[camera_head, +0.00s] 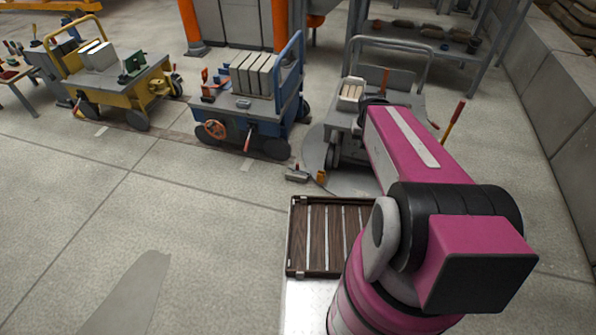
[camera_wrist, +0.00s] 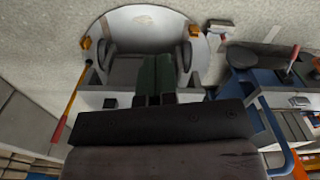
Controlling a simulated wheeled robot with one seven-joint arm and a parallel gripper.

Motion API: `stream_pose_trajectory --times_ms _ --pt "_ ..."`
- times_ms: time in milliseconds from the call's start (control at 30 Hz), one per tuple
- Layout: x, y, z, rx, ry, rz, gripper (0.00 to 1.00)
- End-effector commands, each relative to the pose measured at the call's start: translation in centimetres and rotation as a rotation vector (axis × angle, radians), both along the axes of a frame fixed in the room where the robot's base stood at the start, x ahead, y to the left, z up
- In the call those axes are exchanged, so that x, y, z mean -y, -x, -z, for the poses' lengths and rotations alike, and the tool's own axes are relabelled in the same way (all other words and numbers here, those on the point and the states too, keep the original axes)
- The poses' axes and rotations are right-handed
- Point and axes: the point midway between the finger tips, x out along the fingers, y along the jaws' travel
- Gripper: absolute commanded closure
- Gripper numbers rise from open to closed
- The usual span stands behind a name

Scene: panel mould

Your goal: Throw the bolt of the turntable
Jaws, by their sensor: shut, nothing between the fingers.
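The turntable (camera_head: 313,155) is a round, light grey plate in the floor, partly hidden by a grey cart (camera_head: 404,73) and my arm in the head view. It also shows in the wrist view (camera_wrist: 125,22). A small grey block (camera_head: 297,175) and an orange piece (camera_head: 320,178) sit at its near edge. In the wrist view, orange pieces (camera_wrist: 86,43) (camera_wrist: 194,30) show at its rim. I cannot tell for sure which part is the bolt. My gripper (camera_wrist: 156,60) is shut and empty, its dark green fingers over the turntable. The head view hides it behind my arm.
A blue cart (camera_head: 250,105) with upright grey slabs and a yellow cart (camera_head: 118,80) stand left of the turntable. A red-handled lever (camera_head: 453,122) rises by the grey cart. A shelf rack (camera_head: 425,35) stands behind. Floor at the front left is clear.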

Motion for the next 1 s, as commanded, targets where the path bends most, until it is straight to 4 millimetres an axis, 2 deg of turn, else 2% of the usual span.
stream_pose_trajectory --times_ms 300,333,400,467,533,667,800,867,1000 --pt "0.0 0.0 0.0 0.000 0.000 0.000 1.00" --pt "0.0 0.0 0.0 0.000 0.000 0.000 0.94" --pt "-0.1 -0.4 0.2 0.000 0.000 -0.001 0.71" --pt "-0.5 -1.4 0.9 -0.001 0.000 -0.005 0.53" --pt "-1.3 -3.6 2.4 -0.003 0.000 -0.013 0.53" --pt "-4.2 -9.9 7.2 -0.005 0.000 -0.039 0.53" --pt "-8.8 -16.7 13.8 -0.006 0.000 -0.070 0.53" --pt "-10.9 -19.3 16.9 -0.007 0.001 -0.083 0.53" --pt "-16.2 -24.6 24.3 -0.007 0.001 -0.114 0.53"
